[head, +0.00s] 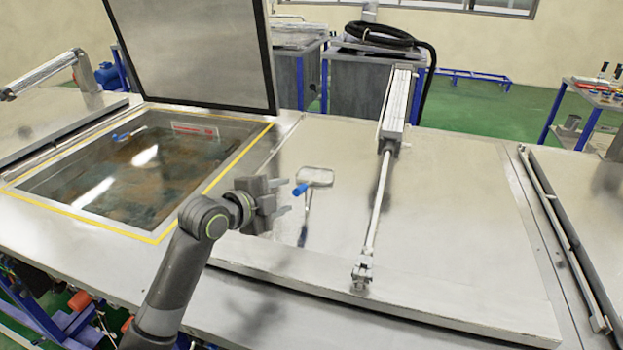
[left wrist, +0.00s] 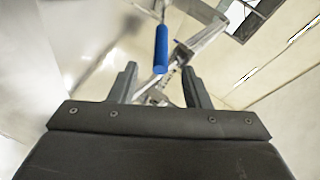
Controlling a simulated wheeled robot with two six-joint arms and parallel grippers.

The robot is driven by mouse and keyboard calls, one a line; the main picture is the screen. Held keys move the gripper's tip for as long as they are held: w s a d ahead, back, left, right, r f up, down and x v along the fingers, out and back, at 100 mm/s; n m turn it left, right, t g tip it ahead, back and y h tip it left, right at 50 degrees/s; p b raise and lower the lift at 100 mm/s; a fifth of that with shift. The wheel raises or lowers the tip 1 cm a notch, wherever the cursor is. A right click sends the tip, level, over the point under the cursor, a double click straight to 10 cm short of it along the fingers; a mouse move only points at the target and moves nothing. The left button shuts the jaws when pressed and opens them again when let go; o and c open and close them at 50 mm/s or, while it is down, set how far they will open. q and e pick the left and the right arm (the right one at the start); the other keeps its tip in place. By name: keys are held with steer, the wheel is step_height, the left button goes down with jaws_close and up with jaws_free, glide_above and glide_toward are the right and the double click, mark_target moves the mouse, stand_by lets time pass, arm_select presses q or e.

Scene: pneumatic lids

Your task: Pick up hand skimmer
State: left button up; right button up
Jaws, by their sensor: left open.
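The hand skimmer has a short blue handle (head: 300,189) and a pale rectangular frame (head: 315,176). It shows over the closed metal lid right of the open tank; I cannot tell if it touches the lid. My left gripper (head: 287,196) is open, just left of the blue handle, with its fingers pointing at it. In the left wrist view the blue handle (left wrist: 161,50) stands lengthwise ahead of the gap between the two fingers (left wrist: 159,70). The handle is not gripped. My right gripper is not in view.
An open tank with a yellow-edged rim (head: 235,160) and raised lid (head: 195,50) is at left. A pneumatic cylinder with its rod (head: 376,205) crosses the closed lid (head: 450,200) right of the skimmer. The lid's right part is clear. A side rail (head: 565,235) lies farther right.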

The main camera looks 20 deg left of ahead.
mark_target(300, 190)
arm_select(q)
steer(key=x, duration=0.2)
steer(key=p+x, duration=0.1)
steer(key=x, duration=0.1)
steer(key=p+x, duration=0.1)
steer(key=x, duration=0.2)
steer(key=shift+w+a, duration=0.1)
steer(key=shift+a, duration=0.15)
steer(key=shift+w+d+f+p, duration=0.2)
steer(key=shift+w+f+p, duration=0.1)
steer(key=shift+w, duration=0.15)
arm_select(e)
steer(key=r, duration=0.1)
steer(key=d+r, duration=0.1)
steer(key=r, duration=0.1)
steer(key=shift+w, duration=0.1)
arm_select(q)
steer(key=shift+r, duration=0.1)
jaws_close()
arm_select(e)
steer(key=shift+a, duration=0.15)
